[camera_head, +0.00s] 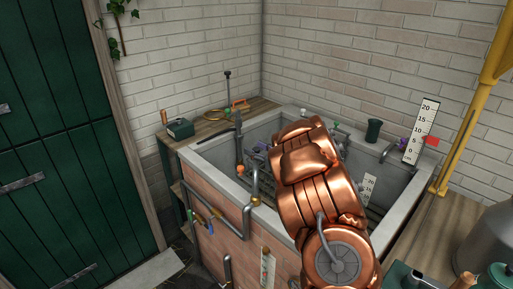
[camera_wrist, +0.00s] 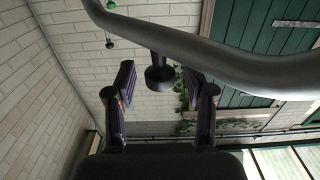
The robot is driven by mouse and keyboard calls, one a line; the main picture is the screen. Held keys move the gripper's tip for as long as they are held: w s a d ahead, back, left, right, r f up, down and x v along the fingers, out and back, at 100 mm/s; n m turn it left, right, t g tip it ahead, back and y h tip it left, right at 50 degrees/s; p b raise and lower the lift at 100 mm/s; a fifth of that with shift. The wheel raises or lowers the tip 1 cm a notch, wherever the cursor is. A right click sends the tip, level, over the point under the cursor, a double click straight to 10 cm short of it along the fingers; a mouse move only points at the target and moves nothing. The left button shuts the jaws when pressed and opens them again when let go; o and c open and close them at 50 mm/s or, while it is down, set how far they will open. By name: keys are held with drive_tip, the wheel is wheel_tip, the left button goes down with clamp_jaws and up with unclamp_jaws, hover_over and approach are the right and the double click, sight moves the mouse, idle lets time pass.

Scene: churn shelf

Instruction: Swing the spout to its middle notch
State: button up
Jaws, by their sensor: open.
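In the wrist view a thick dark grey curved tube (camera_wrist: 235,62), which looks like the spout, crosses the upper right. A short round knob (camera_wrist: 160,76) hangs from it. My gripper (camera_wrist: 158,88) is open, with one dark finger on each side of the knob. The knob stands between the fingers, and a gap shows on both sides. I cannot make out the notches or which one the spout is at. In the head view my copper arm reaches over the sink and hides the gripper and what it is at.
A stone sink (camera_head: 215,152) on a brick base fills the corner. A white scale with a red flag (camera_head: 421,130) stands at its right. A yellow post (camera_head: 474,105) rises at the right, near a grey metal can (camera_head: 487,240). A green door (camera_head: 70,150) is at the left.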

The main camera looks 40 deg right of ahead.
drive_tip(key=shift+w, duration=0.1)
clamp_jaws()
idle(0.4)
